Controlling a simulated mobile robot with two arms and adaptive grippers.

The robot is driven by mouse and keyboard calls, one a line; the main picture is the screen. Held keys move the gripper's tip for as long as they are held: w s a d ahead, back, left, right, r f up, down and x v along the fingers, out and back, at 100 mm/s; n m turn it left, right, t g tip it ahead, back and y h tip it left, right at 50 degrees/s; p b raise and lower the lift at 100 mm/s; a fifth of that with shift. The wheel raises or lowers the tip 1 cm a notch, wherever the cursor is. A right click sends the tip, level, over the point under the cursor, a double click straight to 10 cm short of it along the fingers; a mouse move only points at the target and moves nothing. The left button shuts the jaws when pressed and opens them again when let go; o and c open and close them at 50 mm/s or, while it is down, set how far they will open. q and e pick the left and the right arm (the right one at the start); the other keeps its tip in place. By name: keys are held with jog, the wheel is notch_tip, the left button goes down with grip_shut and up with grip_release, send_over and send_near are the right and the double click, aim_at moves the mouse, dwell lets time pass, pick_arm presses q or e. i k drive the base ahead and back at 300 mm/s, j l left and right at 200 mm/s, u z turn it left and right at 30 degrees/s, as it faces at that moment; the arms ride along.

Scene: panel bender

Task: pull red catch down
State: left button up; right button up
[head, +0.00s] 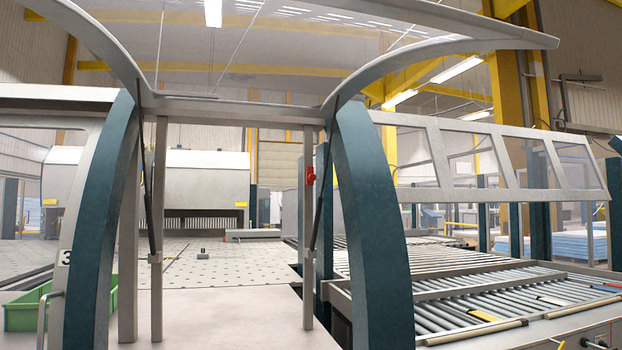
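The red catch (310,176) is a small red piece on the inner side of the slim grey post (308,250), a little right of the picture's middle. It sits at about mid-height of the machine's opening. Neither of my grippers shows in the head view, so nothing of mine is seen touching the catch. The catch is small, and its exact position along its travel cannot be told.
A grey hood (240,105) is raised above, between two curved teal frames (375,220). A pale dotted table (225,265) lies behind. A roller conveyor (480,300) stands at the right, a green bin (25,312) at the lower left. The space inside the opening looks clear.

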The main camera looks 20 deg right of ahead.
aim_at(310, 177)
jog(key=i+u, duration=0.1)
jog(key=i, duration=0.9)
jog(key=i+l+u, duration=0.1)
jog(key=i, duration=0.85)
